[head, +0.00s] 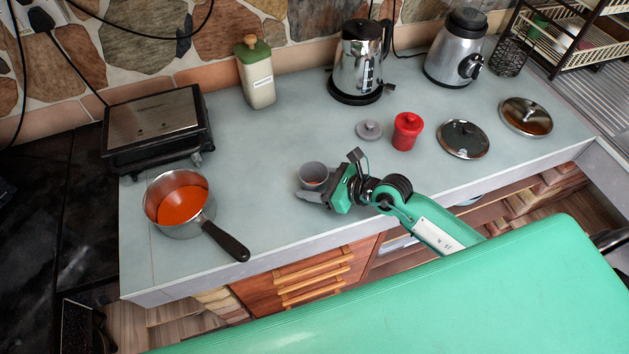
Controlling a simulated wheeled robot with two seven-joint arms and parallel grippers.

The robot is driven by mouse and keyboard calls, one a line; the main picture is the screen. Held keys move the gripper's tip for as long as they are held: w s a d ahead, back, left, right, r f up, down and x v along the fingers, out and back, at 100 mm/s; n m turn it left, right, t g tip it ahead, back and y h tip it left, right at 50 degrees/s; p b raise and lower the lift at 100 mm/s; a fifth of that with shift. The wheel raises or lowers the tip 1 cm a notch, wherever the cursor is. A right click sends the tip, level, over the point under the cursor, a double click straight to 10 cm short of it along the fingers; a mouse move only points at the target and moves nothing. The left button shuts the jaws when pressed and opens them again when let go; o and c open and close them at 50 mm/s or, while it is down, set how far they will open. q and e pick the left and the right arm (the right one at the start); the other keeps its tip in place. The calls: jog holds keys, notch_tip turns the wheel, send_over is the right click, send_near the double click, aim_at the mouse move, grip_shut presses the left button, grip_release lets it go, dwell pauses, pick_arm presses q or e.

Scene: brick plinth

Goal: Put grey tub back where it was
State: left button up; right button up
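The small grey tub (312,174) stands upright on the counter, or just above it, near the middle; I cannot tell which. It is without a lid, and something reddish shows inside. My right gripper (314,194) reaches in from the right at the tub. One finger shows against its near side; the other is hidden, so I cannot tell whether it grips. A grey lid with a knob (369,130) lies on the counter behind and to the right. My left gripper is out of view.
A saucepan with orange-red content (181,203) stands left, its handle pointing toward the front edge. A red lidded jar (407,132), two pan lids (463,139) (526,116), kettle (361,62), blender (456,50), green-topped bottle (257,75) and grill (155,125) surround open counter (265,140).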

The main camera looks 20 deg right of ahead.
jog(key=o, duration=0.4)
jog(key=shift+r, duration=0.1)
jog(key=b+v, duration=0.3)
jog(key=v, duration=0.7)
jog(key=shift+s+d, duration=0.15)
jog(key=shift+s, duration=0.05)
jog(key=shift+v, duration=0.85)
jog(key=shift+r, duration=0.15)
